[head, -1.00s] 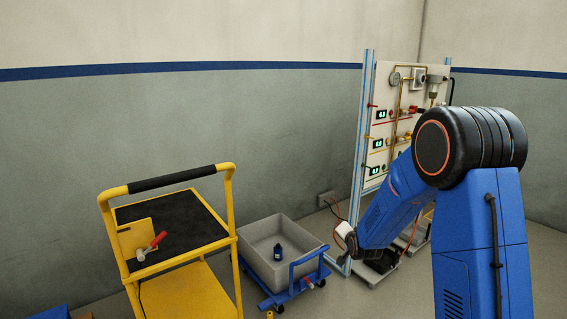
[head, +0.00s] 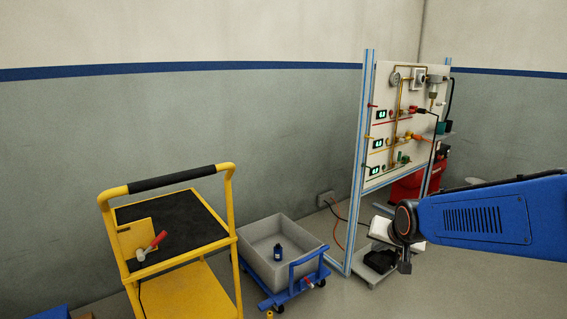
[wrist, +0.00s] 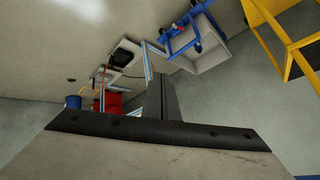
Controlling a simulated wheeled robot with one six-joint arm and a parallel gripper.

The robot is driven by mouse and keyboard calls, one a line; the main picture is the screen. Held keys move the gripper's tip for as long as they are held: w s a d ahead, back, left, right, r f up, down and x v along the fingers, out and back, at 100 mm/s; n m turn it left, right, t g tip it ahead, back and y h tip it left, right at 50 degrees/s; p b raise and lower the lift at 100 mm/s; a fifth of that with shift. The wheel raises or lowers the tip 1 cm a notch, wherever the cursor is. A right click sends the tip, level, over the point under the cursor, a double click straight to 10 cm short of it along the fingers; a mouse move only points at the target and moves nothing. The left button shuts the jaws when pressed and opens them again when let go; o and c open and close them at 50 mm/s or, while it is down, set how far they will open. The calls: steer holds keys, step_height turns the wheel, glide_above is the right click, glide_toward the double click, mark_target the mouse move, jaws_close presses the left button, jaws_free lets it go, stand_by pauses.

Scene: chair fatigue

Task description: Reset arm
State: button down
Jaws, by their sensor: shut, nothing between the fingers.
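My gripper (wrist: 161,80) shows in the wrist view as two dark fingers held together, with nothing between them. In the head view my arm is a blue link coming in from the right. It ends in a white and black wrist with a small dark tip, my gripper (head: 404,264), pointing down. It hangs in the air in front of the test panel's lower right and touches nothing that I can see. The fingers are too small there to make out.
A test panel (head: 386,154) on an aluminium frame stands behind my wrist. A low cart with a black box (head: 381,261) is beneath it. A grey bin (head: 263,272) on a blue dolly and a yellow trolley (head: 186,291) stand left. Open floor lies front right.

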steer(key=s+d+n+g, duration=0.1)
steer(key=s+n, duration=0.1)
steer(key=s, duration=1.1)
steer(key=s+d+r+n+g, duration=0.1)
steer(key=s+n+g, duration=0.1)
steer(key=s, duration=1.2)
steer(key=shift+s+r, duration=0.2)
steer(key=shift+s, duration=0.05)
